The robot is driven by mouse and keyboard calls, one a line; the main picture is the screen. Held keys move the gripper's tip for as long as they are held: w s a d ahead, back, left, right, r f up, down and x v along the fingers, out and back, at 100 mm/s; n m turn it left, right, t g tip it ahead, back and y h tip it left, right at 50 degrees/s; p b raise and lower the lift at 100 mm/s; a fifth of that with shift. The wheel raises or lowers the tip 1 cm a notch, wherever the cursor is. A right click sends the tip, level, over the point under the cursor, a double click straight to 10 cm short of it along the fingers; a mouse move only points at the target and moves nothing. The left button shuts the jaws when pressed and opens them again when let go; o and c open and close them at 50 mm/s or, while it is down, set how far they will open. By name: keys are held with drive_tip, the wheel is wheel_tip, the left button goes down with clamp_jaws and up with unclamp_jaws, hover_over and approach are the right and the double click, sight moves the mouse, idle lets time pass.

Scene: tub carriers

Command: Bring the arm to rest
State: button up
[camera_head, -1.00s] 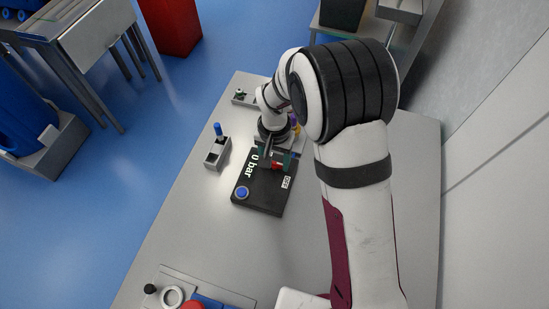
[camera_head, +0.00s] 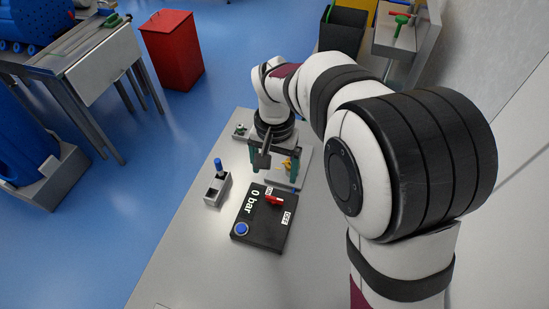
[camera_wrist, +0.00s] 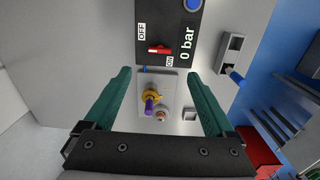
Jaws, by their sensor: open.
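My gripper (camera_head: 275,162) is open and empty above the metal table (camera_head: 190,245), just behind the black panel in the head view. Its two green fingers stand wide apart in the wrist view (camera_wrist: 160,98). The black panel (camera_head: 262,232) reads "0 bar" and has a blue round button (camera_head: 241,229) and a red lever (camera_head: 274,199). In the wrist view the red lever (camera_wrist: 158,49) lies apart from the fingers, by the ON label. A pale plate (camera_wrist: 170,105) with a yellow and purple fitting (camera_wrist: 152,98) shows between the fingers.
A small grey holder (camera_head: 216,189) with a blue-handled piece (camera_head: 218,165) stands left of the panel. A red bin (camera_head: 173,50) and a black bin (camera_head: 342,30) stand beyond the table. The table's left side is clear.

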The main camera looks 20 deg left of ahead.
wheel_tip(320, 180, up, 4)
drive_tip(key=shift+f, duration=0.2)
drive_tip(key=s+d+r+m+y, duration=0.1)
drive_tip(key=s+d+r+m, duration=0.3)
drive_tip(key=s+d, duration=1.05)
drive_tip(key=s+d+f+m, duration=0.1)
drive_tip(key=s+d, duration=0.3)
drive_tip(key=s, duration=0.2)
drive_tip(key=shift+f+y, duration=0.4)
